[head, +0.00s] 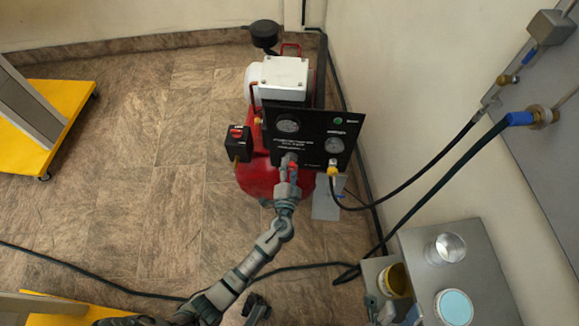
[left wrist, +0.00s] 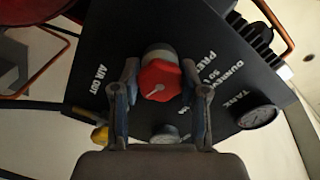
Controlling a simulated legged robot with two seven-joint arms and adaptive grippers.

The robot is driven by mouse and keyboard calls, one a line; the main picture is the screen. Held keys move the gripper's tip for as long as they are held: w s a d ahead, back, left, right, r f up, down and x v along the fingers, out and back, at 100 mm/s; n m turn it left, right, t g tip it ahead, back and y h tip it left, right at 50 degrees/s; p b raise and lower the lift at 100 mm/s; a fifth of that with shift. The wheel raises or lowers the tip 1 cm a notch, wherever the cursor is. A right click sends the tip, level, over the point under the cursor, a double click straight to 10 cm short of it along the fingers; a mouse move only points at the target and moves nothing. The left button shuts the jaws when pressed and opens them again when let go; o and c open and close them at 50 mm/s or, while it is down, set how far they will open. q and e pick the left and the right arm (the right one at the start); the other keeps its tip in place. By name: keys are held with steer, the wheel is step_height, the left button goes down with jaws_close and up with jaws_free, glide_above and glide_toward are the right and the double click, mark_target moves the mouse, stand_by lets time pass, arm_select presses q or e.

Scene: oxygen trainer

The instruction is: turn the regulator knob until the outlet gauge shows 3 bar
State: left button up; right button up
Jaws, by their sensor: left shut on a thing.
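The red regulator knob (left wrist: 160,80) sits on a black panel (left wrist: 120,50), between the two fingers of my left gripper (left wrist: 160,97), which is shut on it. A pale pointer mark shows on the knob's face. In the head view my left gripper (head: 290,168) reaches the panel's lower part. The outlet gauge (head: 334,145) is at the panel's right, above a yellow fitting (head: 333,171); its reading is too small to tell. The tank gauge (head: 288,126) is at the left. My right gripper (head: 390,312) seems to be at the bottom edge; its jaws are unclear.
The panel is mounted on a red compressor (head: 252,180). A black switch box (head: 239,143) is on its left. Hoses run from the wall fittings (head: 541,116). A grey bench (head: 484,275) with tins stands at lower right. The floor at left is mostly clear, with a hose across it.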

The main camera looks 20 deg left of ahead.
arm_select(q)
steer(key=shift+d, duration=0.2)
steer(key=o, duration=0.9)
steer(key=shift+o, duration=1.2)
steer(key=shift+f, duration=0.1)
steer(key=v, duration=1.2)
steer(key=shift+d, duration=0.1)
